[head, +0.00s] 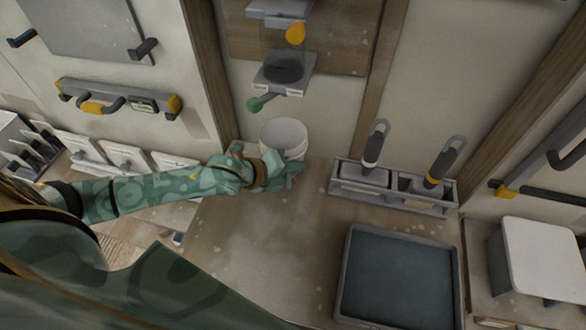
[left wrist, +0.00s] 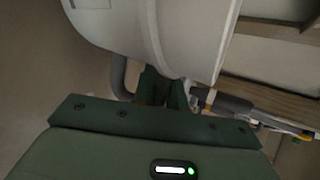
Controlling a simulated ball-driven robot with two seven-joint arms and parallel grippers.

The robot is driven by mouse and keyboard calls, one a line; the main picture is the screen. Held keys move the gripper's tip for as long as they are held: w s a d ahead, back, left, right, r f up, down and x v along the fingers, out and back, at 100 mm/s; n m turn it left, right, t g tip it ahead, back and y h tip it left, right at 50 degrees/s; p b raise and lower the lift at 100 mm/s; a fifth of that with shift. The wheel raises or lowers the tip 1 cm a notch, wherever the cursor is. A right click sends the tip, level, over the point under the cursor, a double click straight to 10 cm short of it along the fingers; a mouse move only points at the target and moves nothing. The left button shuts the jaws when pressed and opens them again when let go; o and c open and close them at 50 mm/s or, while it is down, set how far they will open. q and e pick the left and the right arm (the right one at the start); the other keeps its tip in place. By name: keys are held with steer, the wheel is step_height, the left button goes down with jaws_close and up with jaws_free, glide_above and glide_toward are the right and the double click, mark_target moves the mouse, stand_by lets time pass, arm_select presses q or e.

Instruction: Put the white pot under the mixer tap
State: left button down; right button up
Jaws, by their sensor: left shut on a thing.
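The white pot (head: 284,133) is upright, low against the wall at the back of the bench, with its open top facing up. My left gripper (head: 287,172) is at its near side and shut on it. In the left wrist view the pot's white side (left wrist: 120,22) fills the top, and my dark green fingers (left wrist: 162,88) close at its grey handle; the exact grip is partly hidden. The mixer (head: 283,72) is on the wall just above the pot, with a green-knobbed lever (head: 255,104) at its lower left. Its outlet is not clearly visible. My right gripper is not in view.
A grey rack (head: 395,199) with two handled tools stands right of the pot. A grey tray (head: 346,300) with a dark blue-grey inside lies in front of it. The bench (head: 245,240) before the pot is clear. A white-topped box (head: 540,258) stands far right.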

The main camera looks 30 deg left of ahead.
arm_select(q)
steer(key=c, duration=1.8)
jaws_free()
steer(key=shift+f, duration=0.15)
steer(key=o, duration=0.4)
steer(key=shift+r, duration=0.25)
steer(key=p+v, duration=0.3)
steer(key=v, duration=0.9)
steer(key=shift+p, duration=0.4)
